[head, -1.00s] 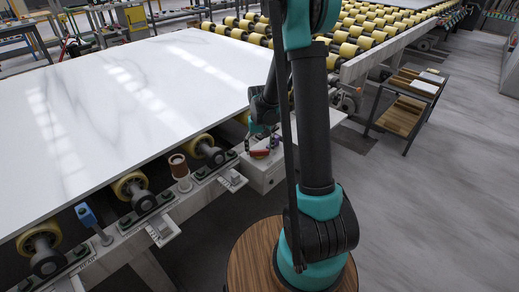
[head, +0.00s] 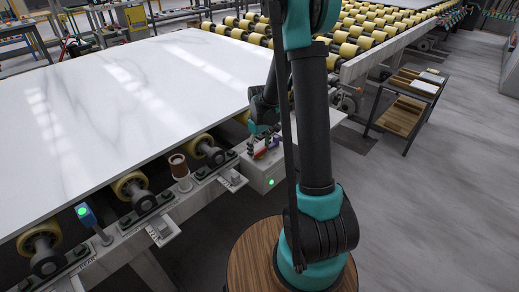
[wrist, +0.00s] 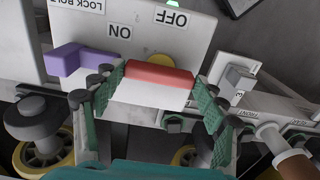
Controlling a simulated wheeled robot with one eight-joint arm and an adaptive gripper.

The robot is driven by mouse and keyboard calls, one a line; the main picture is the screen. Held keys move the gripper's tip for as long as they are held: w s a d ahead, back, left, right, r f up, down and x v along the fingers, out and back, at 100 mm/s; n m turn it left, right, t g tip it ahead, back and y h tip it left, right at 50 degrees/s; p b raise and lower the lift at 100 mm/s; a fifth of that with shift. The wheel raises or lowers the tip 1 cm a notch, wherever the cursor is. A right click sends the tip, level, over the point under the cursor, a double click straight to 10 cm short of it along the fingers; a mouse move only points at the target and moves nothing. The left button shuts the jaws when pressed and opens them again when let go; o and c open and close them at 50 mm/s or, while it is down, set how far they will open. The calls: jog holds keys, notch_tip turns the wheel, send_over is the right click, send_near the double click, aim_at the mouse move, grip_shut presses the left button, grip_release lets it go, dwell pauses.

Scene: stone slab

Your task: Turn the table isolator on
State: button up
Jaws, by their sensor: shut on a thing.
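The isolator is a pale box (head: 262,173) on the table's front edge, with a lit green lamp (head: 271,182) on its side. In the wrist view its top (wrist: 205,35) carries labels ON and OFF, upside down. Its red handle (wrist: 158,75) lies across the picture between the green fingers of my gripper (wrist: 162,88), in front of a yellow disc. My gripper is shut on the handle's ends. In the head view my gripper (head: 262,143) is over the box, partly hidden by my arm. A purple L-shaped piece (wrist: 80,58) sits near a label reading LOCK BOLT.
A large white stone slab (head: 120,95) lies on rollers behind the box. A blue post head (head: 86,214) with a lit green lamp stands at the front left, and a brown cylinder (head: 179,165) stands nearer the box. A shelved cart (head: 405,105) stands right on open floor.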

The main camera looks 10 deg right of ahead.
aim_at(260, 150)
dwell(0.4)
jog(key=o, duration=1.2)
jog(key=shift+c, duration=0.2)
notch_tip(260, 150, up, 12)
jog(key=s+d+f+m+t, duration=0.2)
jog(key=s+m, duration=0.1)
jog(key=s, duration=0.8)
jog(key=s+d+f+m+t, duration=0.2)
jog(key=s+m, duration=0.2)
jog(key=s, duration=0.7)
